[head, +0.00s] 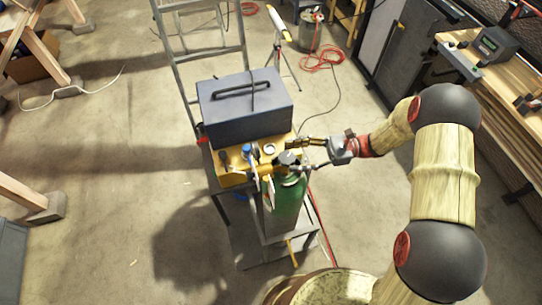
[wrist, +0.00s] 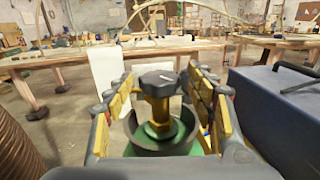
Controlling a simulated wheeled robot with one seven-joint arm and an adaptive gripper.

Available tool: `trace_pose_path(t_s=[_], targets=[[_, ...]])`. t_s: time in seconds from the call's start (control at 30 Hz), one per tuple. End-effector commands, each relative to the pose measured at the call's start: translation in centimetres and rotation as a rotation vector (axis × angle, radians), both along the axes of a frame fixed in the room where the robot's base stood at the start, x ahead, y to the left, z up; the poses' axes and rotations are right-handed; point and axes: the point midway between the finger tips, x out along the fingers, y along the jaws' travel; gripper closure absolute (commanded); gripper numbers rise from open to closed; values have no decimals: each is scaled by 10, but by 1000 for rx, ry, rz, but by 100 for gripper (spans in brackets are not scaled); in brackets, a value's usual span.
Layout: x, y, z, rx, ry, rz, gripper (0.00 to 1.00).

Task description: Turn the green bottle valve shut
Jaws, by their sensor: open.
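The green bottle (head: 287,203) stands upright on a low cart below a grey toolbox. Its valve has a dark round handwheel (wrist: 157,80) with a white mark on top, over a brass body (wrist: 158,112) set in a dark collar (wrist: 190,148). The handwheel also shows in the head view (head: 287,158). My gripper (wrist: 157,92) is open, with its two yellow-padded fingers on either side of the handwheel. In the wrist view gaps show between the fingers and the wheel. In the head view my gripper (head: 303,143) reaches in from the right beside the valve.
The grey toolbox (head: 245,103) sits on the cart (head: 223,178) just behind the bottle and shows at the right in the wrist view (wrist: 275,105). A stepladder (head: 205,50) stands behind it. A workbench (head: 500,85) is at the right. The floor to the left is mostly clear.

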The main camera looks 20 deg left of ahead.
Motion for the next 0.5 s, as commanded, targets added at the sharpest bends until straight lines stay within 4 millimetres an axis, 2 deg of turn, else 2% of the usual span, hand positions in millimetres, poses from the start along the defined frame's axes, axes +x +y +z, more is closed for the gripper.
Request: trace_pose_path(t_s=[0.3, 0.5], targets=[[-20, 44, 1, -2, -1, 4, 45], [-28, 61, 0, -1, -2, 3, 45]])
